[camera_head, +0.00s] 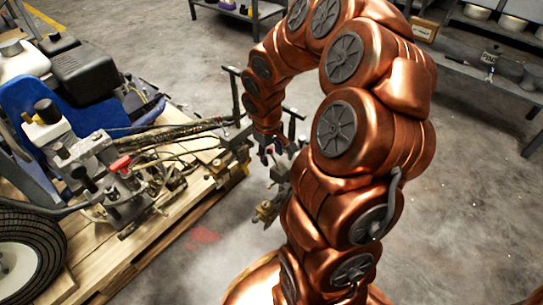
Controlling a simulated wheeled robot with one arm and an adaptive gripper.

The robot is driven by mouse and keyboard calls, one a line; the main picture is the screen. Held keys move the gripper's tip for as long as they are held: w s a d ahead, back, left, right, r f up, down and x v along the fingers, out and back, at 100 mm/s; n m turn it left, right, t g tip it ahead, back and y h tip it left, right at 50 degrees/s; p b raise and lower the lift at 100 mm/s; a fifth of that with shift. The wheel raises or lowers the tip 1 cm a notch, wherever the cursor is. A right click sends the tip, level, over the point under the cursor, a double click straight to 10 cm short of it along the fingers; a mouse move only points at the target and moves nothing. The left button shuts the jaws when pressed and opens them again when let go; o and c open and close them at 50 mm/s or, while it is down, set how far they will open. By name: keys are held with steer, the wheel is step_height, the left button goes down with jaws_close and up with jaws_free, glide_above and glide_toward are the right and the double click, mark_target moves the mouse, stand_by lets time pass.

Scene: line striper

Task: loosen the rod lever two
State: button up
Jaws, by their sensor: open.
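The line striper (85,125) sits on a wooden pallet (150,232) at the left. A metal rod assembly with dark upright posts (236,95) and a dark T-shaped handle (294,114) sticks out from its right end. I cannot tell which part is rod lever two. My copper arm arches over from the right. My gripper (270,152) hangs low beside the rod assembly, near the T-shaped handle. It is small and partly hidden by my arm. Its jaws are open. I cannot tell whether it touches any lever.
A brass-coloured fitting (266,211) on the rod assembly is low, next to my arm. Hoses and a red-handled valve (120,163) are on the striper. A shelf rack (485,55) stands at the upper right. The concrete floor (480,210) at the right is clear.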

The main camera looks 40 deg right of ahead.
steer(key=shift+f, duration=0.1)
jaws_close()
stand_by(0.3)
stand_by(0.4)
